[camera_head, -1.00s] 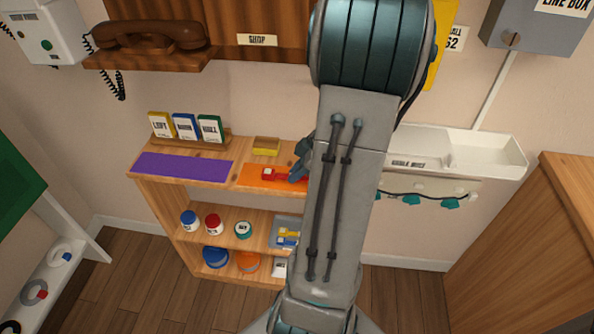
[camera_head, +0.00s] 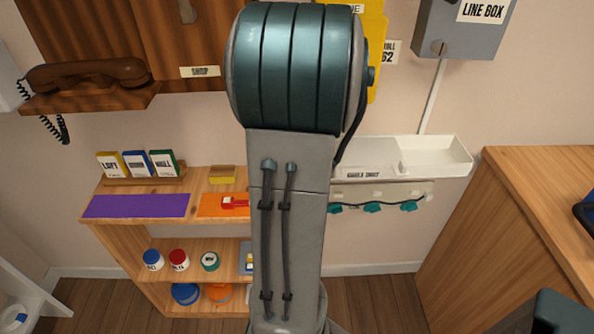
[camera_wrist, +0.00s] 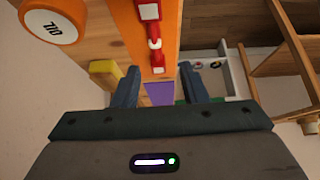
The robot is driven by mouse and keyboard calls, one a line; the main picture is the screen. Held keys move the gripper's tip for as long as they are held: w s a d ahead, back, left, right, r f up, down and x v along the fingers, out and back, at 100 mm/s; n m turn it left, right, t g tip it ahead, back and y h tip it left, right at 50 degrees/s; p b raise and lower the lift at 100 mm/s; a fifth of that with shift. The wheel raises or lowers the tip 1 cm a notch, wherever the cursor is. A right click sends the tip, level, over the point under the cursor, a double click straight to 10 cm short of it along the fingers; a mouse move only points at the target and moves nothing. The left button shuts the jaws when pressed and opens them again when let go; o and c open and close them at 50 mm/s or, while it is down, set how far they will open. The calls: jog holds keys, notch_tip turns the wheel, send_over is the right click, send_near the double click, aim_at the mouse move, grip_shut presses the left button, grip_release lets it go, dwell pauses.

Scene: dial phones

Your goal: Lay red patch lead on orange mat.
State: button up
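The red patch lead (camera_head: 234,202) lies on the orange mat (camera_head: 211,210) on the top of the wooden shelf unit, partly hidden by my arm in the head view. In the wrist view the lead (camera_wrist: 150,12) shows two red ends with a white middle, lying along the orange mat (camera_wrist: 128,25). My gripper (camera_wrist: 159,70) is open, its two dark blue fingers apart with nothing held between them. The lead's near end appears just beyond the fingertips. In the head view my gripper is hidden behind my arm.
A purple mat (camera_head: 136,206) lies left of the orange one. A yellow box (camera_head: 222,174) and a rack of labelled boxes (camera_head: 136,165) stand behind. Tins sit on the lower shelf (camera_head: 130,255). A white tray (camera_head: 435,157) is on the wall at right; a wooden counter (camera_head: 540,165) stands further right.

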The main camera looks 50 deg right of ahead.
jog(key=s+d+r, duration=0.4)
jog(key=s+r, duration=0.1)
jog(key=s, duration=0.3)
jog(key=shift+r, duration=0.25)
jog(key=shift+s, duration=0.1)
jog(key=w+a+r+m+g+h+p, duration=0.1)
jog(key=a+r+m+p, duration=0.3)
jog(key=a, duration=1)
jog(key=w+a+r+m+g+h+p, duration=0.1)
jog(key=w+a+r+m+h+p, duration=0.2)
jog(key=a+r+p, duration=0.6)
jog(key=a+r+m, duration=0.1)
jog(key=a+r, duration=0.1)
jog(key=a, duration=0.3)
jog(key=shift+a+p, duration=0.2)
jog(key=shift+p, duration=0.15)
jog(key=shift+d+m, duration=0.15)
jog(key=shift+m, duration=0.15)
